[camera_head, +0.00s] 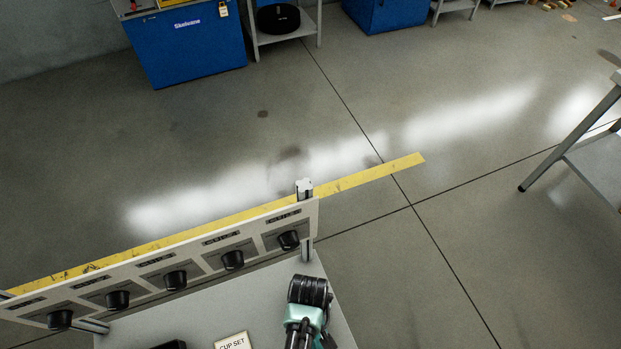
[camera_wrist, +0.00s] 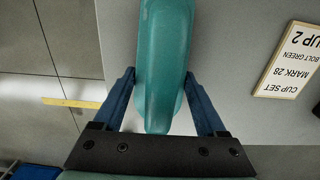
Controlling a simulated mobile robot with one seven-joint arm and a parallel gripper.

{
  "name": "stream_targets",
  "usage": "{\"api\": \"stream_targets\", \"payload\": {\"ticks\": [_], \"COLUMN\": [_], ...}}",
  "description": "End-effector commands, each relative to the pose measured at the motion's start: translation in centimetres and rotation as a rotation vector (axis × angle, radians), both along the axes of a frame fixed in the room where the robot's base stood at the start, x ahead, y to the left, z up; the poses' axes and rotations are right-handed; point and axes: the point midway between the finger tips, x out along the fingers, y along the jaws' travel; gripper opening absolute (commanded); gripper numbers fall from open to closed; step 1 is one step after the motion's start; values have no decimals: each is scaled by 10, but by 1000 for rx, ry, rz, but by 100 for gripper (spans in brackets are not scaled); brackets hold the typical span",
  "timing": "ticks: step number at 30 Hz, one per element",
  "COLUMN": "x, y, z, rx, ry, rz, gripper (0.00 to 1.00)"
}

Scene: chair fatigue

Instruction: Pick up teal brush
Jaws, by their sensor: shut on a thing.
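The teal brush (camera_wrist: 166,35) shows in the wrist view as a long, smooth, rounded teal body running from the top edge down between the fingers. My gripper (camera_wrist: 160,73) is shut on it, with one blue finger against each side. The brush's far end is cut off by the top of the view, so its bristles are not seen. I cannot make out the brush for certain in the head view, where a black and teal form is at the bottom.
A grey tabletop (camera_head: 160,322) has a card reading "CUP SET" (camera_head: 232,342), also in the wrist view (camera_wrist: 290,60). A panel with black knobs (camera_head: 176,279) stands along the table's far edge. Yellow floor tape (camera_head: 375,175) and open floor lie beyond. Another table (camera_head: 598,165) stands right.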

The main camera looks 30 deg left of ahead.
Motion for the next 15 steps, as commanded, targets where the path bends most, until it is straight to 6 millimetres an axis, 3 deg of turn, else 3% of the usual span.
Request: {"api": "stream_targets", "payload": {"ticks": [8, 15], "x": [1, 1], "y": [0, 0], "z": [14, 55], "rx": [0, 1], "ry": [-3, -5], "rz": [0, -1], "gripper": [12, 12]}}
